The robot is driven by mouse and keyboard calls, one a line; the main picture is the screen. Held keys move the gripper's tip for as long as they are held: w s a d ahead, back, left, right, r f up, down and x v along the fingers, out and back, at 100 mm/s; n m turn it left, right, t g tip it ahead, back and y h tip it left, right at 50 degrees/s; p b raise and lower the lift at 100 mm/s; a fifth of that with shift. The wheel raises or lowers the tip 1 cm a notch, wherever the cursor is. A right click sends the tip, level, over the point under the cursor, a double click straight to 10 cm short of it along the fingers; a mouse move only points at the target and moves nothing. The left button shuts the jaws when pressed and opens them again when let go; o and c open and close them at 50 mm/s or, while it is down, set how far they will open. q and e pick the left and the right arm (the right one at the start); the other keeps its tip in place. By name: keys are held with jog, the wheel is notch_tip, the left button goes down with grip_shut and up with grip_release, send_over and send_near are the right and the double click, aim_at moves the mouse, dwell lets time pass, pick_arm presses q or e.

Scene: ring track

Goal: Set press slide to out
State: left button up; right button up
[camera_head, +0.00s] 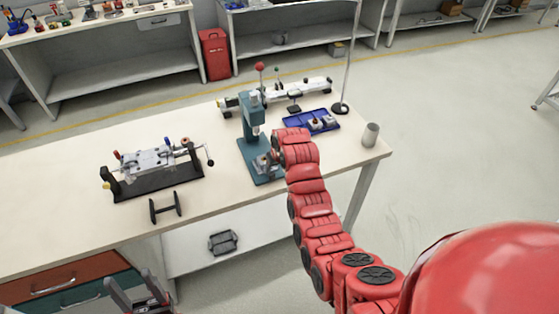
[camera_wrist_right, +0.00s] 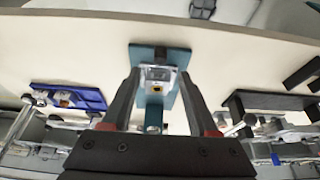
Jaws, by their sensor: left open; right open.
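The teal arbor press (camera_head: 251,125) stands on the bench with a red-knobbed lever on top. At its base is a small metallic slide (camera_head: 265,162), partly hidden behind my right arm; in the right wrist view it is the grey block with a yellow-marked centre (camera_wrist_right: 158,77). My right gripper (camera_head: 271,158) is at the front of the press, mostly hidden by its own wrist in the head view. In the right wrist view its two fingers stand apart on either side of the slide; I cannot tell whether they touch it. My left gripper (camera_head: 137,295) is open and empty, low in front of the bench.
A clamp fixture on a black base (camera_head: 155,168) and a small black stand (camera_head: 165,207) are left of the press. A blue tray (camera_head: 312,122), a rail fixture (camera_head: 300,92) and a grey cup (camera_head: 371,134) are to the right and behind. The bench's left part is clear.

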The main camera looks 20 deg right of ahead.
jog(key=v, duration=0.8)
jog(key=shift+b, duration=0.4)
